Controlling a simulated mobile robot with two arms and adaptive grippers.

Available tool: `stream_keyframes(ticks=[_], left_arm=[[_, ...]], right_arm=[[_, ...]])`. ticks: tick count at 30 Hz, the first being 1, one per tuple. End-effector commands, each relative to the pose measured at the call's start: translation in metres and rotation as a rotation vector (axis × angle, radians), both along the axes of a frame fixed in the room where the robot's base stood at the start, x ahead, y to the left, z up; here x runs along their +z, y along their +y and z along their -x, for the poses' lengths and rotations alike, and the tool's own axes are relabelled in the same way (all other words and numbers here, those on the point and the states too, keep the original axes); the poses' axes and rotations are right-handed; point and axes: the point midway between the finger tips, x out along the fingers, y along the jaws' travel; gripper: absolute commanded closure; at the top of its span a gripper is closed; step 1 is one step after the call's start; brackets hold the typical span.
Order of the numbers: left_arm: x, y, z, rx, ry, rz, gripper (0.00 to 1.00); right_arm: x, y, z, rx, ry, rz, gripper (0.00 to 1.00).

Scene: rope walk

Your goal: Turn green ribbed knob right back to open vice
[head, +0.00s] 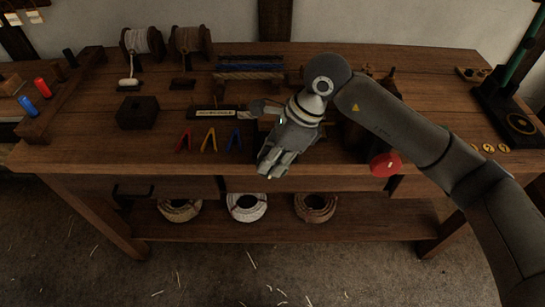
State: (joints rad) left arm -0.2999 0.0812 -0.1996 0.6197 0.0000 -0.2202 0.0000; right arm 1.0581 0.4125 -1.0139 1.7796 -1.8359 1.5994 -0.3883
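My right gripper (272,168) hangs over the front edge of the workbench (80,150), left of centre of the arm's reach, with its fingers pointing down and towards me. Its fingers look close together, but whether they are shut or hold anything is unclear. I see no green ribbed knob; the gripper and forearm cover part of the bench edge. A round red knob (384,164) sticks out at the front edge, right of the gripper and apart from it. Dark wooden parts behind my forearm are mostly hidden, so I cannot make out the vice. My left gripper is out of view.
Red, yellow and blue V-shaped pieces (208,140) lie left of the gripper. A dark block (137,112) and spools (143,42) stand further left. A green post (517,58) stands at right. Rope coils (247,207) lie on the lower shelf.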

Motion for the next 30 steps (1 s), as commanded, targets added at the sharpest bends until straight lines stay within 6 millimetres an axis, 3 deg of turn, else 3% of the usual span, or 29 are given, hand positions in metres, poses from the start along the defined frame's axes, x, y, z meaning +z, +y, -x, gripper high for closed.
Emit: stream_keyframes(ticks=[13,30], left_arm=[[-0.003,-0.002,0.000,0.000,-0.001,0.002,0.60],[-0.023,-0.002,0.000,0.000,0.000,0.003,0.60]], right_arm=[[0.001,0.003,-0.001,0.002,-0.003,0.070,1.00],[-0.003,0.013,-0.001,-0.001,-0.005,0.468,1.00]])
